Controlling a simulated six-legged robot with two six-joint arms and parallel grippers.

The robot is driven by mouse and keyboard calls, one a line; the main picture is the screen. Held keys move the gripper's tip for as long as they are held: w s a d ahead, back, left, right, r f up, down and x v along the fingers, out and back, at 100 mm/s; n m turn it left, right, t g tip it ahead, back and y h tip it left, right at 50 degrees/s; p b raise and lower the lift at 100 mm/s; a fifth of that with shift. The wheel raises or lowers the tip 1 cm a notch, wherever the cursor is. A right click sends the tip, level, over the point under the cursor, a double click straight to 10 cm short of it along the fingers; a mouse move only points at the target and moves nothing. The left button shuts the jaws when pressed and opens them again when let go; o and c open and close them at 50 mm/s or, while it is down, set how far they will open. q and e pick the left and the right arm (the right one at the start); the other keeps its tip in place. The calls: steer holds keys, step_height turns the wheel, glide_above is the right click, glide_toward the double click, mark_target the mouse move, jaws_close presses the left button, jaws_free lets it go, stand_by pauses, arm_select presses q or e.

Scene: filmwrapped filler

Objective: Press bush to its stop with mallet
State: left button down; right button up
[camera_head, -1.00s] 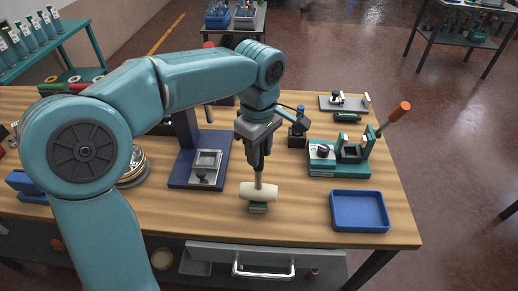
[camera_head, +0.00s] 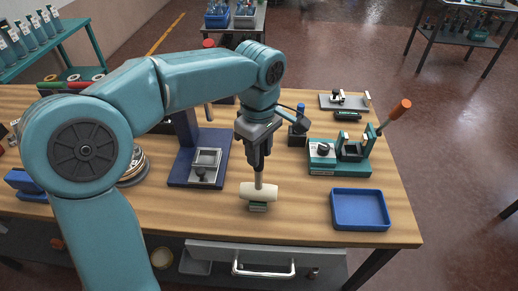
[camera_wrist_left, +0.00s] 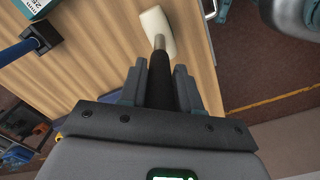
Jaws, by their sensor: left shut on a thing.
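My left gripper (camera_head: 257,160) is shut on the handle of the mallet, fingers pointing down. The mallet's pale head (camera_head: 258,192) lies level at the lower end of its handle. In the left wrist view the dark handle (camera_wrist_left: 160,82) runs between the fingers to the pale head (camera_wrist_left: 157,32). No bush can be made out; one under the head would be hidden. My right gripper is not in view.
A blue tray (camera_head: 360,210) lies to the right on the wooden table (camera_head: 305,225). A green fixture with an orange-handled lever (camera_head: 340,155) stands behind it. A dark blue press stand (camera_head: 187,150) is to the left. The table between mallet and tray is clear.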

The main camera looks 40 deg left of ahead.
arm_select(q)
steer(key=shift+f, duration=0.1)
stand_by(0.5)
steer(key=shift+w+r+p, duration=0.1)
steer(key=shift+r+p, duration=0.65)
steer(key=shift+r, duration=0.05)
steer(key=shift+r+p, duration=0.75)
steer(key=shift+r, duration=0.15)
steer(key=shift+r+p, duration=0.8)
steer(key=shift+r, duration=0.15)
